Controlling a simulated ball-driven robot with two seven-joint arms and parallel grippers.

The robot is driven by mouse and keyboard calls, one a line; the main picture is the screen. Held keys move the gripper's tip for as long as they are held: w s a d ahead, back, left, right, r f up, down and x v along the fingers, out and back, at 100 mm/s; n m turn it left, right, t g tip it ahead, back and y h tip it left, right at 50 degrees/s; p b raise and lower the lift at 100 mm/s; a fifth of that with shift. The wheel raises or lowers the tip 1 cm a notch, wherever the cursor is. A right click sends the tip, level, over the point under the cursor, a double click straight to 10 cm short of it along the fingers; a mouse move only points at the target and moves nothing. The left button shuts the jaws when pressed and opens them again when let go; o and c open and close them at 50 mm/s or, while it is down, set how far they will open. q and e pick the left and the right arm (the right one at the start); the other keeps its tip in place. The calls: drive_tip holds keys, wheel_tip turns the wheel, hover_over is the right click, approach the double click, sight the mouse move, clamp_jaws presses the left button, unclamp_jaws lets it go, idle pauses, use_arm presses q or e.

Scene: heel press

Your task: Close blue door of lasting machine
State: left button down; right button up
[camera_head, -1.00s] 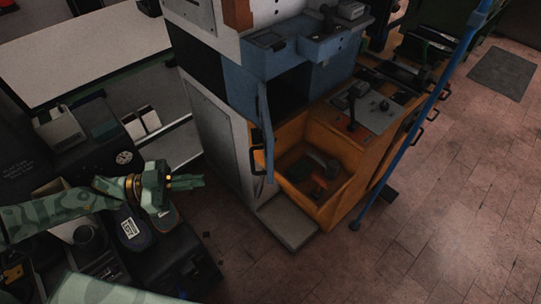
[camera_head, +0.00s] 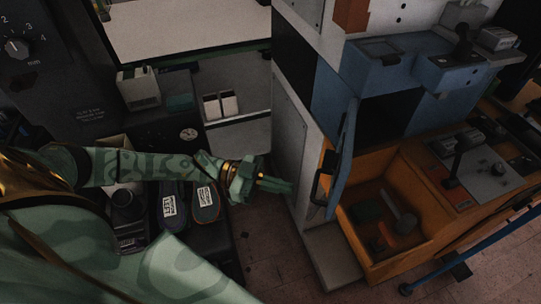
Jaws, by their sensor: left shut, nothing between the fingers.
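The lasting machine (camera_head: 300,150) stands at the centre right, with a white side panel, a blue upper body and an orange lower bin. Its blue door (camera_head: 345,150) is swung open and seen nearly edge-on, with a black handle (camera_head: 321,178) on its left face. A dark opening shows to the right of the door. My left gripper (camera_head: 280,185) is shut and empty. In the picture its fingertips are just left of the machine's white side panel, a short way left of the handle; I cannot tell whether they touch the panel. My right gripper is not in view.
The open orange bin (camera_head: 420,245) holds tools below the opening. A grey step (camera_head: 331,260) lies at the machine's foot. Shoe soles (camera_head: 206,203) lie on the dark bench under my left arm. A blue pole (camera_head: 470,262) crosses the lower right. Floor between bench and machine is clear.

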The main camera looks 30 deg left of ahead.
sight(331, 199)
use_arm(q)
drive_tip(key=x, duration=0.8)
drive_tip(key=shift+w+d, duration=0.15)
drive_tip(key=shift+d, duration=0.05)
drive_tip(key=shift+p, duration=0.3)
